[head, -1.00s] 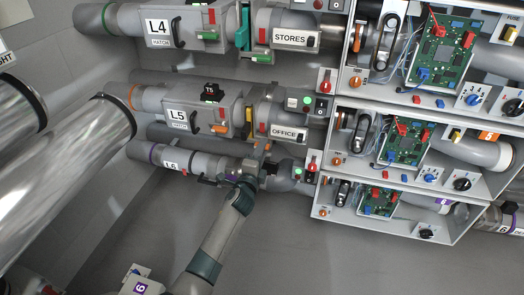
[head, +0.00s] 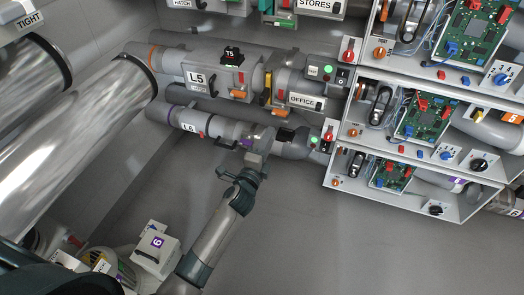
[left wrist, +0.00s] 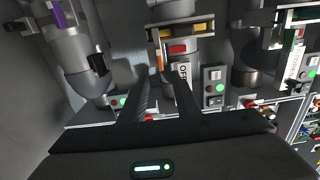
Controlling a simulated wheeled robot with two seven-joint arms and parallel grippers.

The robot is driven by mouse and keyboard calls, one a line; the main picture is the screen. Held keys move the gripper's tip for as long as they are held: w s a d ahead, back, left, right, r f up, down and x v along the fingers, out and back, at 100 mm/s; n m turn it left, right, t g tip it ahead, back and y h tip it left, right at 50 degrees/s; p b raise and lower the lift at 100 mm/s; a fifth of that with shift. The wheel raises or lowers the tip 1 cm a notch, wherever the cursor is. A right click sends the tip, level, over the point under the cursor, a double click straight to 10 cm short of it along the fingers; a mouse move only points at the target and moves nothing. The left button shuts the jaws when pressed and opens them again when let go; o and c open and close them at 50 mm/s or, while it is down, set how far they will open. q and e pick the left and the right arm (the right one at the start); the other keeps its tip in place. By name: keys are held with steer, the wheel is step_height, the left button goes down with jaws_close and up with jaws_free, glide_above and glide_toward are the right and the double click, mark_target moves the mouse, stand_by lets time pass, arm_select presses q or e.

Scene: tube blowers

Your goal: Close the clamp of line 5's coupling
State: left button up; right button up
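Line 5's grey pipe box, marked L5 (head: 197,79), runs across the upper middle of the head view. A yellow band (head: 268,82) stands at its coupling, left of the OFFICE label (head: 301,100). In the left wrist view the yellow band (left wrist: 201,26) lies beyond my fingertips, with a red piece (left wrist: 178,48) below it. I cannot tell how the clamp stands. My left gripper (head: 258,143) is in front of the line 6 pipe in the picture, below the coupling. In the left wrist view its two fingers (left wrist: 164,78) are apart with nothing gripped. My right gripper is not in view.
Line 6's pipe (head: 215,131) runs just below line 5. Open shelves (head: 350,125) with circuit boards and knobs stand at the right. Large shiny pipes (head: 85,130) fill the left. A box marked 6 (head: 157,248) stands lower left. The lower middle is clear floor.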

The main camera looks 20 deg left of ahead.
arm_select(q)
steer(key=shift+s+a, duration=0.1)
steer(key=shift+s, duration=2.75)
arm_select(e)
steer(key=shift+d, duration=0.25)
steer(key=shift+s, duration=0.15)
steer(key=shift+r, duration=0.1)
